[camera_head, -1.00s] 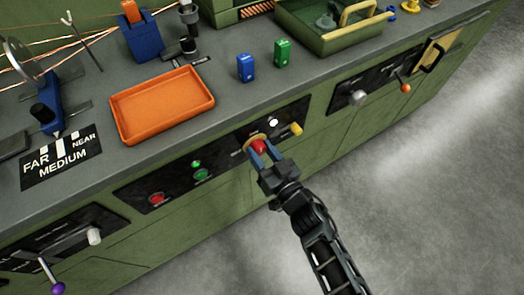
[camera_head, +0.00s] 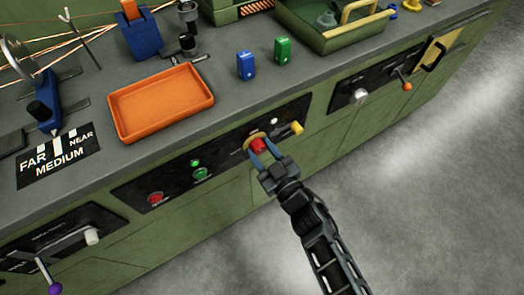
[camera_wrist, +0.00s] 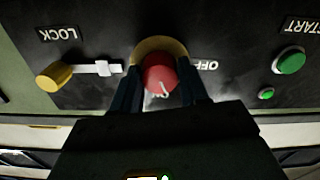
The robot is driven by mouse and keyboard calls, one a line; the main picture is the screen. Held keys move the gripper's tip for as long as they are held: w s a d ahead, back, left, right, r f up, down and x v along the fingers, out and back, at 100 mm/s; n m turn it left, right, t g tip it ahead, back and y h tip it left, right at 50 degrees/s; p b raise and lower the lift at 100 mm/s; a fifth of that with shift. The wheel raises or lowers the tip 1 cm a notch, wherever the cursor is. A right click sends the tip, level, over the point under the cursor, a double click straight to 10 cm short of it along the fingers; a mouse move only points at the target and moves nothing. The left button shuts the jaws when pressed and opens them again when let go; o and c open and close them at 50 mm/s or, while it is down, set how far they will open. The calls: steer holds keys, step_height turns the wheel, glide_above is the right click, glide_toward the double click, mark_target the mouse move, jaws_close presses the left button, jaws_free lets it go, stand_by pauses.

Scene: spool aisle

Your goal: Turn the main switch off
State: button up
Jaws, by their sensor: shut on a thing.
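The main switch is a red rotary knob (camera_head: 258,145) on a yellow ring, set in a black panel on the green bench front. It also shows in the wrist view (camera_wrist: 160,73), where upside-down lettering reads OFF to its right and ON, partly hidden, below it. The white mark on the knob points down towards ON, tilted slightly. My gripper (camera_head: 262,152) has its two blue fingers on either side of the knob, shut on it. In the wrist view my gripper (camera_wrist: 160,88) hides the panel below the knob.
A yellow LOCK knob (camera_wrist: 54,76) with a white slider sits beside the switch. A green START button (camera_wrist: 290,61) and a small green lamp (camera_wrist: 266,93) are on the other side. A red button (camera_head: 156,198) is further left. Open floor lies in front of the bench.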

steer(key=n+b, duration=0.1)
steer(key=n, duration=0.2)
steer(key=shift+n, duration=0.4)
steer(key=n+b, duration=0.1)
steer(key=n, duration=0.2)
steer(key=shift+f+n, duration=0.1)
steer(key=shift+n, duration=0.2)
steer(key=n+b, duration=0.2)
steer(key=n, duration=0.4)
steer(key=shift+n, duration=0.3)
steer(key=o, duration=1.1)
steer(key=shift+c, duration=0.2)
steer(key=shift+s, duration=0.1)
steer(key=v, duration=0.7)
steer(key=shift+s+d+p, duration=0.2)
steer(key=shift+s+p, duration=0.1)
